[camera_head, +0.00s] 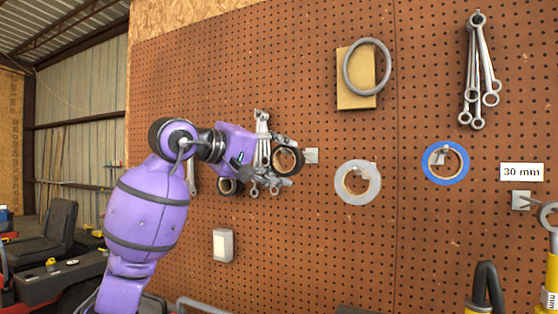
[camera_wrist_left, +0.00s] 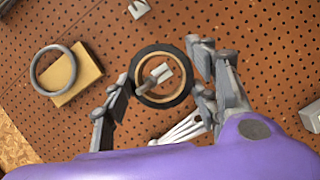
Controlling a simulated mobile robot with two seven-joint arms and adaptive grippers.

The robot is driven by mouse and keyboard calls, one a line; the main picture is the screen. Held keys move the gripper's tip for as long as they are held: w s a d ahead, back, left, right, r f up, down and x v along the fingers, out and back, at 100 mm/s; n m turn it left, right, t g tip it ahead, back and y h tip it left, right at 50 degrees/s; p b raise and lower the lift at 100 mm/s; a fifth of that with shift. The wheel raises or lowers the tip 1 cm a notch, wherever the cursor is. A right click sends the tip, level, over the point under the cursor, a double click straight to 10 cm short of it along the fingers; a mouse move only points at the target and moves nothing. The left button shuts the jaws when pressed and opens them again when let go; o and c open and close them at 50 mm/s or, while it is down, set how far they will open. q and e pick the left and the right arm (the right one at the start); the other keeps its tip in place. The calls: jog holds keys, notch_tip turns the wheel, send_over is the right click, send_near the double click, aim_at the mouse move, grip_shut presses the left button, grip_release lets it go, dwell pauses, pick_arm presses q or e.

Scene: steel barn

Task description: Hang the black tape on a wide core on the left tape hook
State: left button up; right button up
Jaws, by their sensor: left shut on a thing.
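The black tape (camera_head: 288,161) is a black ring with a wide tan core. It is held up close to the brown pegboard; in the left wrist view the tape (camera_wrist_left: 137,90) lies between two grey fingers. My left gripper (camera_head: 279,166) is shut on it; in its wrist view the gripper (camera_wrist_left: 163,84) has a finger on each side. A grey hook plate (camera_head: 312,155) shows just right of the tape in the head view. In the wrist view a grey hook (camera_wrist_left: 158,73) shows through the ring's opening. I cannot tell whether the ring is around it. My right gripper is not in view.
To the right hang a grey tape (camera_head: 345,195) and a blue tape (camera_head: 446,182). A grey ring (camera_head: 386,65) hangs over a yellow pad above.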

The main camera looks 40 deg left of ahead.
pick_arm(q)
jog(key=o, duration=1.2)
jog(key=shift+o, duration=0.2)
jog(key=s+r, duration=0.1)
jog(key=s, duration=1.1)
jog(key=shift+a+r, duration=0.35)
jog(key=shift+r, duration=0.05)
